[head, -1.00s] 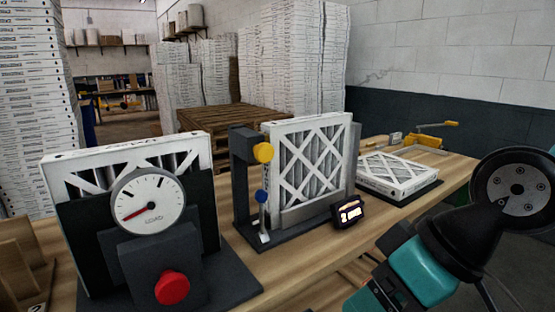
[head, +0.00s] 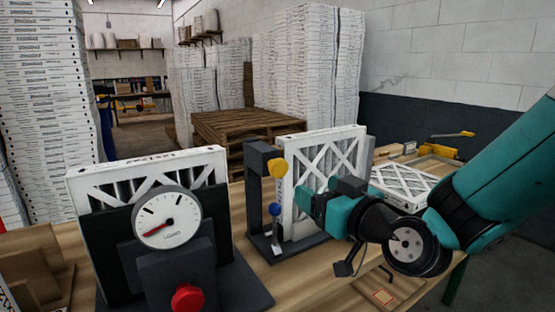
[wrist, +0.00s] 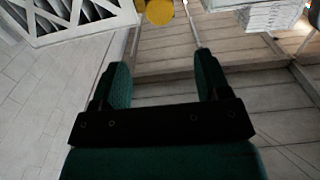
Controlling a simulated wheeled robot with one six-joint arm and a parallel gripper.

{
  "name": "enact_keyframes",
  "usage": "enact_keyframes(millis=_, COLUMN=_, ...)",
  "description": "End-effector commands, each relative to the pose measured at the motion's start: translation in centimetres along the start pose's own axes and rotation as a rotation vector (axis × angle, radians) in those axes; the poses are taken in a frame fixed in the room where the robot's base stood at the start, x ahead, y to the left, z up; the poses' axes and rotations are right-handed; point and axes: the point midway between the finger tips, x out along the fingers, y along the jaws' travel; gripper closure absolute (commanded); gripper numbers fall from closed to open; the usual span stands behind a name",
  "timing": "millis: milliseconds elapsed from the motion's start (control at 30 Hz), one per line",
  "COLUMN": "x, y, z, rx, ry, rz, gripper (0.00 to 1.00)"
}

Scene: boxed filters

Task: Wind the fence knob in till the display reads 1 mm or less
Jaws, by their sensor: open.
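A yellow knob (head: 277,167) is at the upper part of the dark stand beside an upright boxed filter (head: 325,150). Below it is a blue ball (head: 274,209) over a pale lever. No label shows which is the fence knob. My gripper (head: 302,197) is in front of the filter, right of and lower than the knob in the head view, its fingers pointing left. In the wrist view the fingers (wrist: 165,80) are apart and empty, with the yellow knob (wrist: 159,11) beyond their tips. The small lit display is not visible now, its former place being behind my arm.
At left, a load dial (head: 167,216) and a red button (head: 188,298) stand before another filter. A flat filter (head: 400,183) lies behind my arm. Stacked boxes and a pallet (head: 235,125) stand behind the wooden bench.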

Motion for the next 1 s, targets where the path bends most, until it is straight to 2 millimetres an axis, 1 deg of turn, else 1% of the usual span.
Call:
enact_keyframes(millis=33, x=1.2, y=-0.1, z=-0.7, rx=0.000, ry=-0.003, rz=-0.002, gripper=0.31)
enact_keyframes(millis=400, x=9.4, y=-0.1, z=-0.6, rx=-0.001, ry=-0.001, rz=-0.003, gripper=0.31)
enact_keyframes(millis=500, x=11.3, y=-0.1, z=-0.5, rx=0.000, ry=-0.001, rz=-0.003, gripper=0.31)
enact_keyframes(millis=600, x=12.8, y=-0.1, z=-0.4, rx=0.000, ry=0.000, rz=-0.002, gripper=0.31)
enact_keyframes(millis=700, x=13.7, y=0.0, z=-0.2, rx=0.001, ry=-0.001, rz=-0.002, gripper=0.31)
enact_keyframes(millis=800, x=14.2, y=0.0, z=-0.1, rx=0.000, ry=-0.001, rz=-0.001, gripper=0.31)
enact_keyframes(millis=1000, x=14.4, y=0.0, z=0.0, rx=0.001, ry=-0.001, rz=-0.001, gripper=0.31)
